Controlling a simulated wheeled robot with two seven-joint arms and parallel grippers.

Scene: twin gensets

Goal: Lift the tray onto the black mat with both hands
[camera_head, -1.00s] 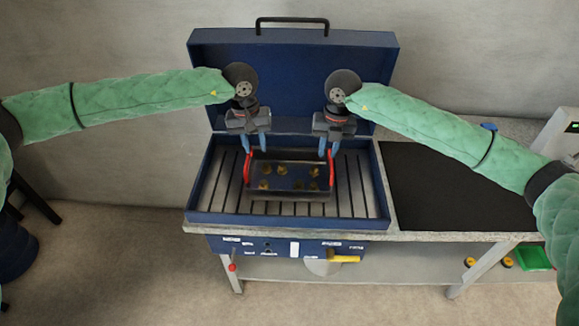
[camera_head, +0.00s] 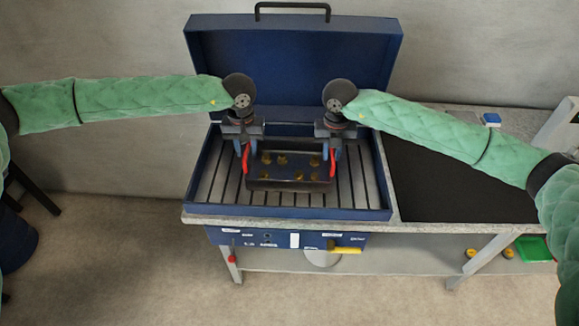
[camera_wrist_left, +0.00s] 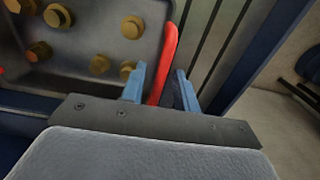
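The dark tray (camera_head: 290,184) holds several brass-coloured pieces and has a red handle at each end. It rests on the slatted grate inside the blue box. My left gripper (camera_head: 247,149) is at the left red handle (camera_head: 246,160). In the left wrist view, its blue fingers (camera_wrist_left: 160,88) stand apart on either side of the red handle (camera_wrist_left: 168,55), with a gap showing. My right gripper (camera_head: 330,150) is at the right red handle (camera_head: 332,162), its fingers seemingly apart around it. The black mat (camera_head: 450,185) lies bare on the counter to the right.
The blue box (camera_head: 204,208) has raised walls around the tray, and its lid (camera_head: 290,60) stands open behind my grippers. The box's right wall lies between the tray and the mat. A small blue object (camera_head: 490,119) sits behind the mat.

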